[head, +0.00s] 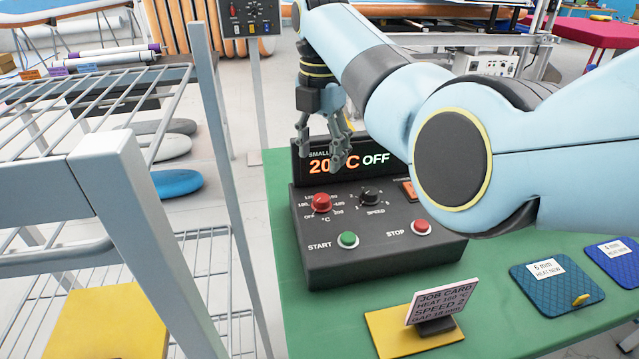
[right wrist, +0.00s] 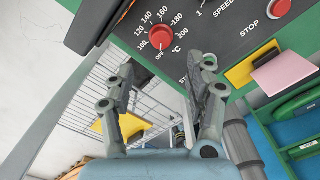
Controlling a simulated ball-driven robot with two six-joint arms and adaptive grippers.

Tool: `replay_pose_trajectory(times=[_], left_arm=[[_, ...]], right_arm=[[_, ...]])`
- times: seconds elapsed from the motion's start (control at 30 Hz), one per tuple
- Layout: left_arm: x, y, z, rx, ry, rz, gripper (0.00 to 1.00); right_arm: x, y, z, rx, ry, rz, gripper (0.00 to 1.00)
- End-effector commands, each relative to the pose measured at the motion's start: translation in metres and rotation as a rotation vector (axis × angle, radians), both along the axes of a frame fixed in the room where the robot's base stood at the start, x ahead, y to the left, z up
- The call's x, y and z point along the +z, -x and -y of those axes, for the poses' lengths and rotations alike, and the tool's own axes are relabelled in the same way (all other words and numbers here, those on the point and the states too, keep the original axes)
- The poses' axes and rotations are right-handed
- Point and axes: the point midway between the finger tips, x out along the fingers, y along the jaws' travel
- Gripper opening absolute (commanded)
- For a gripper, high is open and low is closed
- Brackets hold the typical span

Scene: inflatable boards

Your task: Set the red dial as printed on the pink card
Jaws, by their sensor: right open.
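The red dial (head: 321,203) sits on the dark control box (head: 375,260); it also shows in the right wrist view (right wrist: 162,37), with its mark seemingly toward OFF. The display (head: 352,162) reads about "20 °C OFF", partly covered by my gripper. The pink card (head: 442,301) stands upright in a holder and reads "JOB CARD", "HEAT 160 °C", "SPEED 2" and a gap line. My right gripper (head: 340,163) is open and empty, above and behind the dial, in front of the display. In the right wrist view its fingers (right wrist: 168,76) are spread apart below the dial. My left gripper is out of view.
A black speed knob (head: 370,196), green START button (head: 348,240) and red STOP button (head: 421,227) share the box. The card stands on a yellow pad (head: 385,335). A blue pad (head: 555,285) lies right on the green table. A metal rack (head: 100,180) stands left.

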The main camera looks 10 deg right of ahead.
Motion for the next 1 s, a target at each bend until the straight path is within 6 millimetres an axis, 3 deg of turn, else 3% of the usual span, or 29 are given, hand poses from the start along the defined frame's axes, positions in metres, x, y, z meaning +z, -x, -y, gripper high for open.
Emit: replay_pose_trajectory(times=[0.1, 0.27, 0.43, 0.63, 0.9, 1.0], left_arm=[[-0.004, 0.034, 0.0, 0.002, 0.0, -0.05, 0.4], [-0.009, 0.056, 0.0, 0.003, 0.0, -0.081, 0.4], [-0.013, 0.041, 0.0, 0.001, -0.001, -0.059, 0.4], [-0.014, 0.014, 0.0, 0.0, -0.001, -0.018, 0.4], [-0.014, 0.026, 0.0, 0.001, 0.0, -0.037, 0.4], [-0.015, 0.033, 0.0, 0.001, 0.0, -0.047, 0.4]], right_arm=[[-0.023, 0.001, 0.001, -0.001, 0.001, -0.004, 0.55], [-0.057, 0.001, 0.001, -0.001, 0.001, -0.004, 0.55], [-0.084, 0.001, 0.001, -0.001, 0.001, -0.003, 0.55], [-0.097, 0.0, 0.002, -0.002, 0.001, 0.0, 0.55], [-0.098, 0.0, 0.002, -0.003, 0.001, 0.0, 0.53], [-0.098, 0.0, 0.002, -0.003, 0.001, 0.0, 0.4]])
